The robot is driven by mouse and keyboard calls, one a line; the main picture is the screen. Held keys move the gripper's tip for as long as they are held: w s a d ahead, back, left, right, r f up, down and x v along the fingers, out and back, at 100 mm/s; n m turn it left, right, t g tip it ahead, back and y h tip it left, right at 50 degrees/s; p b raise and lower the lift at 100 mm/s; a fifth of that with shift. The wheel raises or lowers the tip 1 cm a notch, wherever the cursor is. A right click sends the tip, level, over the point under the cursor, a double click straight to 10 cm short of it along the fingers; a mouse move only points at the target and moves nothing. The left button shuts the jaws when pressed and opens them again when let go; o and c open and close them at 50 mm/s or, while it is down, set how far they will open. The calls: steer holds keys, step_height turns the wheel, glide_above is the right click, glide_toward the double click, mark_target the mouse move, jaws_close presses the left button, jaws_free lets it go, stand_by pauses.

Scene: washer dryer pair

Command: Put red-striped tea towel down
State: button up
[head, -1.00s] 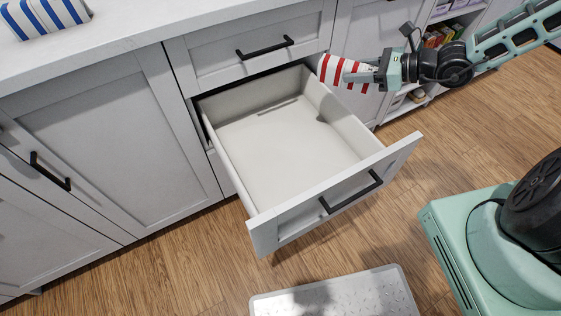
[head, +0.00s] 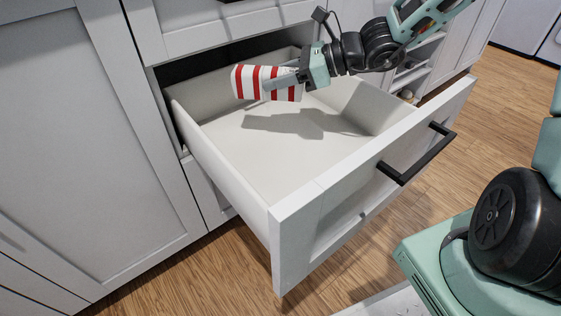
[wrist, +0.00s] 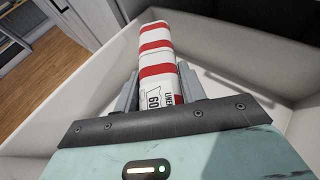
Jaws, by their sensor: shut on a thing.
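The red-striped tea towel (head: 252,83) is a folded white bundle with red stripes. My gripper (head: 284,84) is shut on it and holds it over the open drawer (head: 232,187), toward the drawer's back left. A shadow falls on the drawer floor below, and the towel looks raised above that floor. In the wrist view the towel (wrist: 157,65) sits between the two fingers (wrist: 160,90), with part of a printed label showing near them. The drawer's visible floor looks empty.
The drawer's front panel (head: 330,215) with its black handle (head: 418,155) stands out from the cabinet. Another drawer front (head: 215,25) is shut just above. A cabinet door (head: 130,160) is at the left. Wood floor (head: 230,265) lies in front.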

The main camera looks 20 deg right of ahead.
steer(key=shift+a+f+b, duration=0.45)
steer(key=shift+a+f, duration=0.1)
steer(key=shift+a, duration=0.1)
steer(key=shift+f, duration=0.35)
steer(key=b, duration=0.7)
glide_above(274, 137)
step_height(274, 137, down, 9)
steer(key=shift+w, duration=0.1)
steer(key=shift+f, duration=0.1)
steer(key=shift+f, duration=0.15)
steer(key=o, duration=1)
